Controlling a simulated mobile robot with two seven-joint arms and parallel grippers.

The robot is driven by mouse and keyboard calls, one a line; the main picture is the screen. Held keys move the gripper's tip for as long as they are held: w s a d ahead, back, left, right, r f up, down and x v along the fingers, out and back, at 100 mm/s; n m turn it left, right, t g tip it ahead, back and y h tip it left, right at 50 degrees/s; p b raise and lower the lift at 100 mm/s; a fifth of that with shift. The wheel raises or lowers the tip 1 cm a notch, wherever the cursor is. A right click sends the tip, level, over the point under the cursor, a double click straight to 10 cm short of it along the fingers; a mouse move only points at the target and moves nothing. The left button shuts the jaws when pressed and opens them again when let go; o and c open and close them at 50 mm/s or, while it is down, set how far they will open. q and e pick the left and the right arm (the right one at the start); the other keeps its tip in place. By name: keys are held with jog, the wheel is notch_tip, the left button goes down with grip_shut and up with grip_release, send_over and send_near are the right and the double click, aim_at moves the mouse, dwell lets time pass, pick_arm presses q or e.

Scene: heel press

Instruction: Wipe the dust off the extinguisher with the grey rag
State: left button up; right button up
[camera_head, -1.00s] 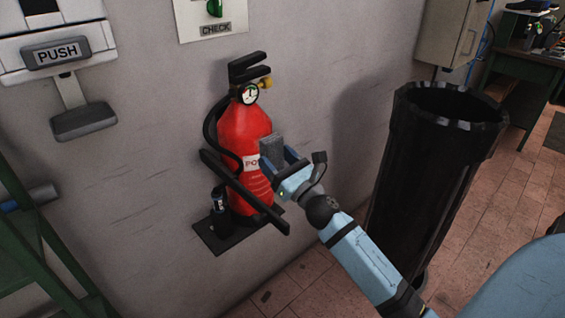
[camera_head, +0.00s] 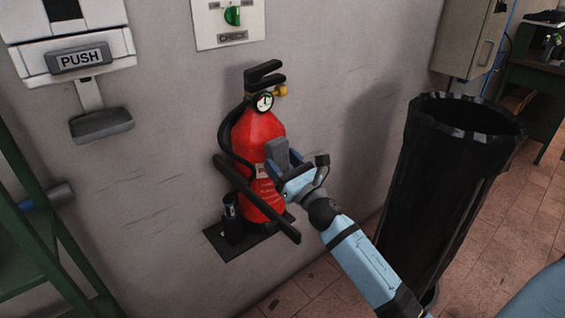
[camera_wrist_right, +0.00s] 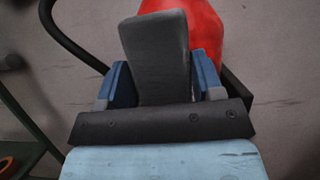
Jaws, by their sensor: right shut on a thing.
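The red extinguisher (camera_head: 258,131) stands upright on a small dark wall shelf (camera_head: 246,239), with a black strap bar across its front. It also shows behind the rag in the right wrist view (camera_wrist_right: 206,32). My right gripper (camera_head: 284,166) is shut on the grey rag (camera_head: 277,152), a flat block-like piece. The rag is at the extinguisher's right front side; I cannot tell whether it touches. In the right wrist view the rag (camera_wrist_right: 155,50) stands up between the blue fingers. I make out no clear dust. My left gripper is not in view.
A tall black bin (camera_head: 445,190) stands right of my right arm. A PUSH dispenser (camera_head: 80,58) and a CHECK panel (camera_head: 231,22) are on the wall. A green frame (camera_head: 35,240) is at the left. A dark bottle-like item (camera_head: 231,222) sits on the shelf beside the extinguisher.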

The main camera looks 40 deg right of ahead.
jog(key=shift+w+a, duration=0.1)
jog(key=shift+w, duration=0.85)
jog(key=d+b, duration=0.1)
jog(key=d, duration=0.3)
jog(key=shift+w, duration=0.2)
jog(key=shift+s+a+r, duration=0.1)
jog(key=shift+a, duration=1.9)
